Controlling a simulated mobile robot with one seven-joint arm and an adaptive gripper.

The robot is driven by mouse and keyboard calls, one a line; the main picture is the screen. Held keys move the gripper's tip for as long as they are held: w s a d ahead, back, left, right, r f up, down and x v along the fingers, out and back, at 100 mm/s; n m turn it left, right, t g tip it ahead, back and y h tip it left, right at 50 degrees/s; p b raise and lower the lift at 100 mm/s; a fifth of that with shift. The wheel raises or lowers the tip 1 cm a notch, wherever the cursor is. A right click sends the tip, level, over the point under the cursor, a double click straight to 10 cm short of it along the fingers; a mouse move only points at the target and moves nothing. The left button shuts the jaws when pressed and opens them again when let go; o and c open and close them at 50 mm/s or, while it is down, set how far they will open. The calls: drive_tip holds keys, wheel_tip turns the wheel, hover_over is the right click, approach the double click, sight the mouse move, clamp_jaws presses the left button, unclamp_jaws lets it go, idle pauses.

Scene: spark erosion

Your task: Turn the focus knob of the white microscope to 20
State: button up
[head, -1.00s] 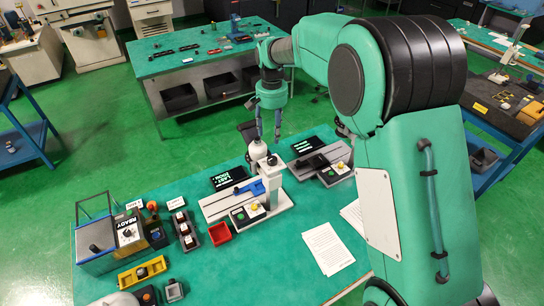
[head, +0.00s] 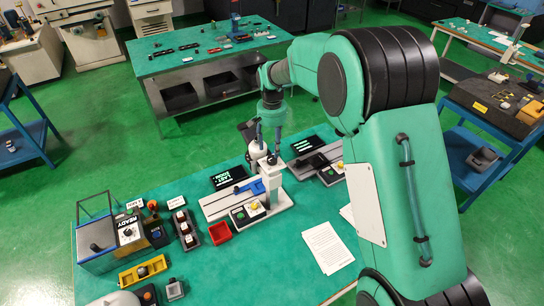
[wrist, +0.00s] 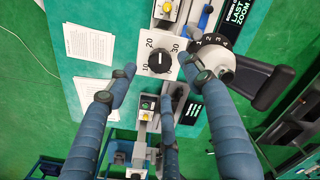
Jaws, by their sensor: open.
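The white microscope (head: 273,181) stands on the green table. In the wrist view its black focus knob (wrist: 159,62) sits on a white plate (wrist: 143,45) marked 10, 20 and 30. I cannot read the knob's setting for certain. My gripper (wrist: 158,68) is open and empty, with one blue finger left of the knob and the other right of it. I cannot tell how high the fingertips are above it. In the head view my gripper (head: 268,152) points down at the microscope's top, and the knob cannot be made out there.
A black numbered turret (wrist: 212,42) and dark eyepiece (wrist: 265,82) lie right of the knob. A display (head: 229,177) stands behind the microscope's base, and a second similar station (head: 325,165) is to its right. Paper sheets (head: 327,248) lie at front right.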

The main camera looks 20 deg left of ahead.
sight(272, 158)
drive_tip(key=shift+f, duration=3.2)
drive_tip(key=shift+c, duration=0.5)
drive_tip(key=c, duration=1)
